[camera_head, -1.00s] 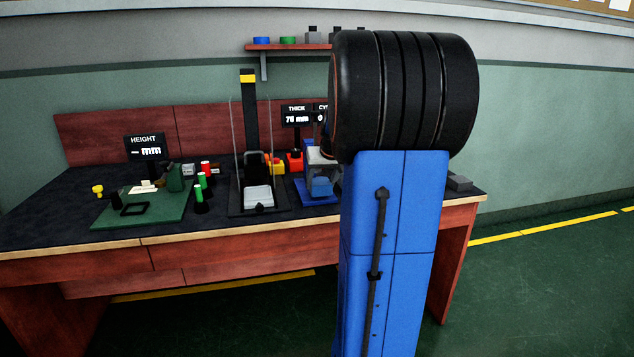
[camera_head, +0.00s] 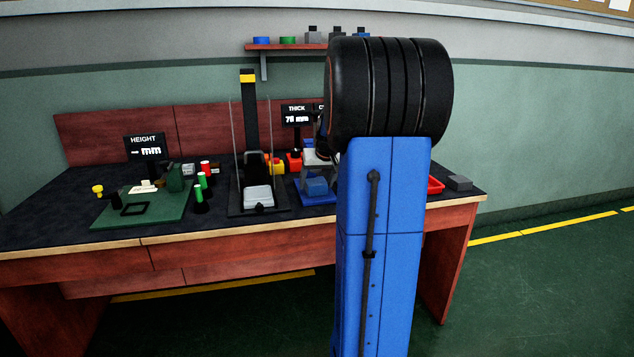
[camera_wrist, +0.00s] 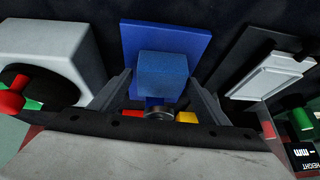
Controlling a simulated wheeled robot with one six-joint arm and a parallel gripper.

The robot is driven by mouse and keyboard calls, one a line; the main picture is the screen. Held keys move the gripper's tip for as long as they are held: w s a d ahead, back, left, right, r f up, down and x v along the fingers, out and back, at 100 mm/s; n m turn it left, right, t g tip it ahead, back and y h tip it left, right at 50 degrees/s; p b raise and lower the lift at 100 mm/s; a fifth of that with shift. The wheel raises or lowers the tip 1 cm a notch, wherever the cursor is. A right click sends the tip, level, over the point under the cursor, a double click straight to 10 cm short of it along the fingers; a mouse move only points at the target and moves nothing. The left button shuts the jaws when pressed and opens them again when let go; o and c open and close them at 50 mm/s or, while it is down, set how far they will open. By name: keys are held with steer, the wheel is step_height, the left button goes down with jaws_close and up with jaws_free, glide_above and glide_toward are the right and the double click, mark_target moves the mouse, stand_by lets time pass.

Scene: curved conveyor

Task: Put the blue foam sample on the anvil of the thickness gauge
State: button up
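The blue foam sample (camera_head: 316,187) is a small block low over the blue base plate (camera_head: 311,199) of the thickness gauge, whose display (camera_head: 296,117) reads 76 mm. In the wrist view, the foam (camera_wrist: 162,74) lies between the fingertips of my gripper (camera_wrist: 161,80), over the blue plate (camera_wrist: 132,38). The fingers stand apart, with a narrow gap visible beside the foam. A round metal part (camera_wrist: 160,112) shows behind the foam. The anvil under the foam is hidden, so I cannot tell exactly how the foam rests on it. My arm hides part of the gauge in the head view.
Left of the gauge stand a tall black stand with a pale plate (camera_head: 258,196) and a green fixture board (camera_head: 140,210). Red and yellow parts (camera_head: 277,165) are close behind. A red tray (camera_head: 436,185) and a grey block (camera_head: 459,183) lie at the right.

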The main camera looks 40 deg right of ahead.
steer(key=shift+r, duration=0.1)
steer(key=v, duration=1.2)
steer(key=s+a+f+n+y, duration=0.1)
steer(key=s+a, duration=0.2)
steer(key=a, duration=0.8)
steer(key=s+a+f+n, duration=0.2)
steer(key=s+a, duration=0.1)
steer(key=a, duration=0.9)
steer(key=s+a+f+n, duration=0.1)
steer(key=s+a+f, duration=0.4)
steer(key=s+a, duration=0.2)
steer(key=s+a+f+n+y, duration=0.1)
steer(key=s+a+f+n, duration=0.1)
steer(key=s+a+f, duration=0.4)
steer(key=s+a, duration=0.2)
steer(key=s, duration=0.3)
steer(key=shift+a+f+g+y, duration=0.2)
steer(key=shift+a+g+y, duration=0.1)
steer(key=shift+g, duration=0.1)
